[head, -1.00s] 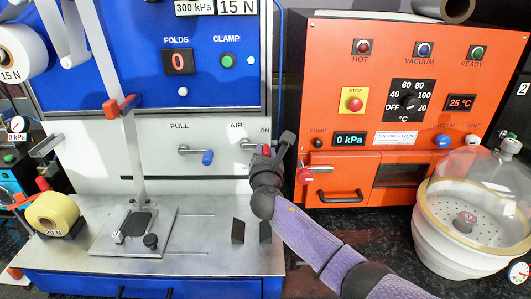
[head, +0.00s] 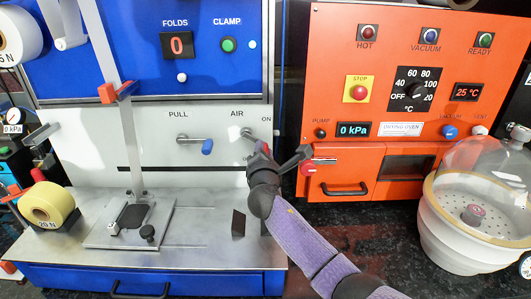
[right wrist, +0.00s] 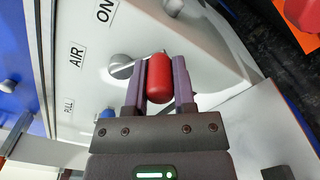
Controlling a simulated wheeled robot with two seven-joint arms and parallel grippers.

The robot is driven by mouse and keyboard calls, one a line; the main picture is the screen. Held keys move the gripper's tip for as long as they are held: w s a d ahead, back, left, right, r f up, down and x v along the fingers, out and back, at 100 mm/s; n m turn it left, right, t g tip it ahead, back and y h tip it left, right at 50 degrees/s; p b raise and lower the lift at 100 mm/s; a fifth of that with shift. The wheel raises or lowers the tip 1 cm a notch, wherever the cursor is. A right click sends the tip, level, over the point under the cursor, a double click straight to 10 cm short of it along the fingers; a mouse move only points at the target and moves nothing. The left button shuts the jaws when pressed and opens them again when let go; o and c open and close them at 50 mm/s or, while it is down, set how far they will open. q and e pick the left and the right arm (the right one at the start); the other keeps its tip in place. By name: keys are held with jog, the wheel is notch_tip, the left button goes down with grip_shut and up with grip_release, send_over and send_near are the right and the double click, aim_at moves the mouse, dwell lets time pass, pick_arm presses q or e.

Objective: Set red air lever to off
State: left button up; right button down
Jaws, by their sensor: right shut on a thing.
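The AIR lever (head: 248,134) is on the white front panel of the blue-topped machine, under the AIR label and left of the ON label. In the head view its arm slants down to the right, and my right gripper (head: 262,152) hides most of its red knob. In the right wrist view, the red knob (right wrist: 160,78) sits between the two fingers of my right gripper (right wrist: 160,85), which is shut on it. The lever's round metal pivot (right wrist: 122,66) shows just beyond the fingers. My left gripper is not in view.
The PULL lever with a blue knob (head: 207,147) is left of the AIR lever. A clear-domed white vessel (head: 455,230) stands farther right.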

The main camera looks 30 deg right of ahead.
jog(key=a+f+m+b, duration=0.1)
jog(key=m+b, duration=0.1)
jog(key=m, duration=0.1)
jog(key=w+a+m+b, duration=0.1)
jog(key=m+b, duration=0.1)
jog(key=m, duration=0.1)
jog(key=f+m+b, duration=0.1)
jog(key=m+b, duration=0.1)
jog(key=m, duration=0.1)
jog(key=shift+w+a+f+m, duration=0.3)
jog(key=shift+w+a+f, duration=0.05)
jog(key=shift+a, duration=0.05)
jog(key=shift+w+a+m+b, duration=0.2)
jog(key=shift+a+m+b, duration=0.2)
jog(key=shift+m, duration=0.5)
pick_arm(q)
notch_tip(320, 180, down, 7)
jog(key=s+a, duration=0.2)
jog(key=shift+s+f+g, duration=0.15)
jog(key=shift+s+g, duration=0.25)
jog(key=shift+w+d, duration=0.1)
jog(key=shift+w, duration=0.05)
pick_arm(e)
jog(key=shift+m, duration=0.3)
